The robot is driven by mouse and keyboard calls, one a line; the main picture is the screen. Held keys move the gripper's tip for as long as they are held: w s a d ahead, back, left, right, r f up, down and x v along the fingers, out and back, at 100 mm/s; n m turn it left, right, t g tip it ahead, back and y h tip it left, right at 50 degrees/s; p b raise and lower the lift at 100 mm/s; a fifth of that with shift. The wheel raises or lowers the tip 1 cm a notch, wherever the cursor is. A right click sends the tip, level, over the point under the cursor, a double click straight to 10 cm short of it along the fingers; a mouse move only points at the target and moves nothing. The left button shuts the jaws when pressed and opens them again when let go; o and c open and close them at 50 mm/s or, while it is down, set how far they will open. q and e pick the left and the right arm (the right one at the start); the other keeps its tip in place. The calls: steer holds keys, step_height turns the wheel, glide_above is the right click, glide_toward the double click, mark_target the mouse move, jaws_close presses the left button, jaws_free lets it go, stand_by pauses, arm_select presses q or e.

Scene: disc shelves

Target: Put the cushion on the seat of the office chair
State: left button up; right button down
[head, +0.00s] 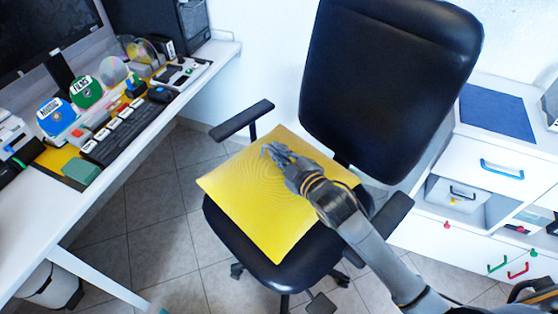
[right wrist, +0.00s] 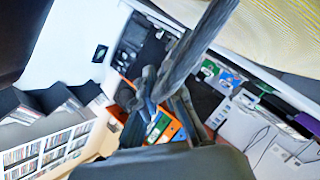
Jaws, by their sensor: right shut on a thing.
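The yellow cushion (head: 262,205) lies flat over the seat (head: 285,268) of the black office chair (head: 385,85), turned so that one corner points toward the front. It covers most of the seat, and its left corner reaches past the seat edge. I cannot tell whether it rests fully on the seat. My right gripper (head: 276,155) is at the cushion's upper middle and is shut on it; the exact grip is hard to see. In the right wrist view, pale yellow fabric (right wrist: 285,32) fills the upper right corner, beside my gripper (right wrist: 160,95). My left gripper is not in view.
The chair's left armrest (head: 242,120) and right armrest (head: 385,220) flank the cushion. A white desk (head: 40,215) with a keyboard (head: 122,132) and discs stands at left. A white drawer cabinet (head: 440,232) stands at right. Tiled floor (head: 150,190) is clear between desk and chair.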

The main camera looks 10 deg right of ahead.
mark_target(279, 173)
steer(key=shift+w+d+f, duration=0.15)
steer(key=shift+w+f, duration=0.7)
steer(key=shift+f, duration=1.65)
steer(key=shift+f+b, duration=0.15)
steer(key=shift+b, duration=0.15)
steer(key=c, duration=1.5)
jaws_free()
steer(key=shift+o, duration=0.2)
